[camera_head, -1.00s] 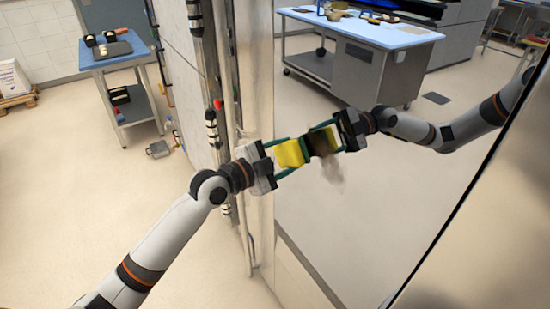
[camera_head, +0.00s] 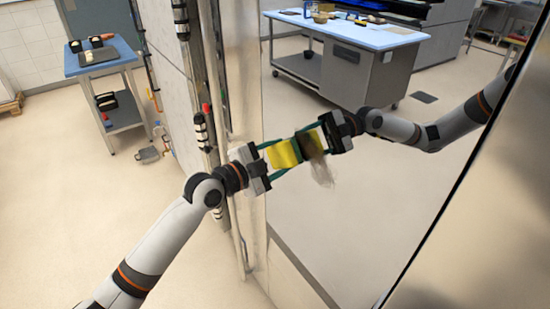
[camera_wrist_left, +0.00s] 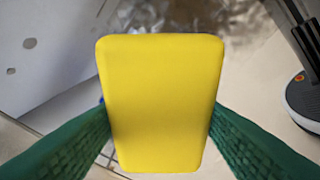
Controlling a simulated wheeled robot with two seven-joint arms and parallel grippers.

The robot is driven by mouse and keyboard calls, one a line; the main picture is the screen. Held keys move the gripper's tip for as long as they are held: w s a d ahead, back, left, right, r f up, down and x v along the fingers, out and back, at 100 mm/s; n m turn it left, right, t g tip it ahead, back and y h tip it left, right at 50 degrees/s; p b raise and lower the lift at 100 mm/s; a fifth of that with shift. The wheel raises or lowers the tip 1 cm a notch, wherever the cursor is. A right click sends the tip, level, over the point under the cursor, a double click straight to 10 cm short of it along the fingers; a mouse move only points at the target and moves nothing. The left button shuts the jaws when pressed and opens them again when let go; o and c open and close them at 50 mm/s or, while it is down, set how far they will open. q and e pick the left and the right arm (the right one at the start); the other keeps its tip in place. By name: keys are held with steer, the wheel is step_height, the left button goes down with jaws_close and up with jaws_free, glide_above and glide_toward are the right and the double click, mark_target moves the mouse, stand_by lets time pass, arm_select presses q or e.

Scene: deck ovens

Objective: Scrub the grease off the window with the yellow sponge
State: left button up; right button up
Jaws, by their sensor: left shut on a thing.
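My left gripper (camera_head: 284,156) has green fingers shut on the yellow sponge (camera_head: 281,154). It holds the sponge at the shiny window (camera_head: 410,190), beside a brownish grease smudge (camera_head: 322,173). I cannot tell whether the sponge touches the glass. The window mirrors my arm, gripper and sponge on the right. In the left wrist view the sponge (camera_wrist_left: 162,105) fills the middle between the green fingers, with blurry grease marks (camera_wrist_left: 200,20) beyond it. The sponge hides part of the surface behind it. My right gripper itself does not show.
A metal frame with vertical pipes (camera_head: 203,90) stands close beside my left wrist. A blue-topped cart (camera_head: 100,58) stands back left. The blue-topped bench (camera_head: 345,30) at upper right appears in the mirroring window. The floor on the left (camera_head: 70,220) is clear.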

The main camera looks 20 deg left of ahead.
arm_select(q)
steer(key=shift+w+d, duration=0.4)
steer(key=shift+w, duration=0.15)
steer(key=shift+s, duration=0.1)
